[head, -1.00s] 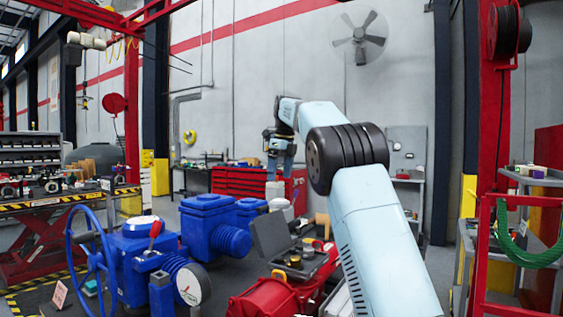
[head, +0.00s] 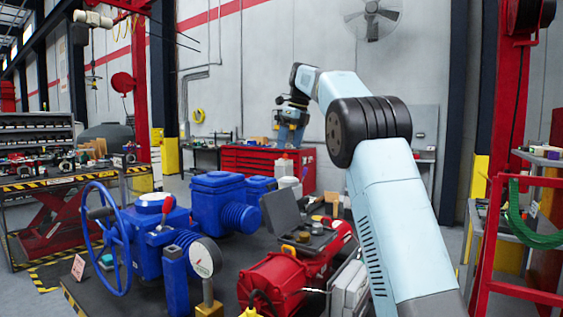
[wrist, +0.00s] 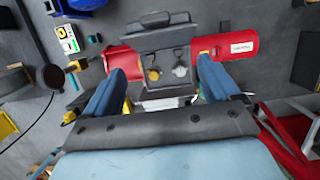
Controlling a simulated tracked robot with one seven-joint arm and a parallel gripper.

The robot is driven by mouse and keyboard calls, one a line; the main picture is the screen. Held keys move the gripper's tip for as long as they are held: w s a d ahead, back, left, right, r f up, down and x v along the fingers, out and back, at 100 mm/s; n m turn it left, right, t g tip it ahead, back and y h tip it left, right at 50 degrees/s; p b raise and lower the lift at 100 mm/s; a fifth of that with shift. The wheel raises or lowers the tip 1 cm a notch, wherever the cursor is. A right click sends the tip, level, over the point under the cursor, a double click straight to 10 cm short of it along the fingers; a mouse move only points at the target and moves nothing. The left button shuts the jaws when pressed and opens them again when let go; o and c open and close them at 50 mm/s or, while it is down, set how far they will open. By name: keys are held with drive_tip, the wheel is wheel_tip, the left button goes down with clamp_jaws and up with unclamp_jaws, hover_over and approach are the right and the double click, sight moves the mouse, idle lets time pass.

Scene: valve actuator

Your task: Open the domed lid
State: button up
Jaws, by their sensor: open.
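A blue valve actuator (head: 143,240) with a large blue handwheel (head: 103,238) stands at the lower left of the head view. A pale rounded cap (head: 154,202) sits on its top beside a red lever (head: 167,208); it looks closed, but I cannot tell for sure that it is the domed lid. My gripper (head: 291,130) is raised beyond the workpieces, far from the cap. In the wrist view my gripper (wrist: 160,68) is open, with nothing between its blue fingers. Only a blue edge (wrist: 85,6) shows at that view's top left.
A red cylindrical actuator (head: 275,279) lies at the lower middle, with an open grey case (head: 282,212) behind it. The case also shows between my fingers in the wrist view (wrist: 160,42). A gauge (head: 203,258) stands in front of the blue actuator. A red frame (head: 497,230) stands at right.

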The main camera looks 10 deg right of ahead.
drive_tip(key=shift+t+y, duration=0.5)
drive_tip(key=x, duration=1)
drive_tip(key=a+x, duration=0.1)
drive_tip(key=x, duration=0.4)
drive_tip(key=shift+w+f, duration=0.1)
drive_tip(key=shift+f, duration=0.05)
drive_tip(key=shift+c, duration=0.3)
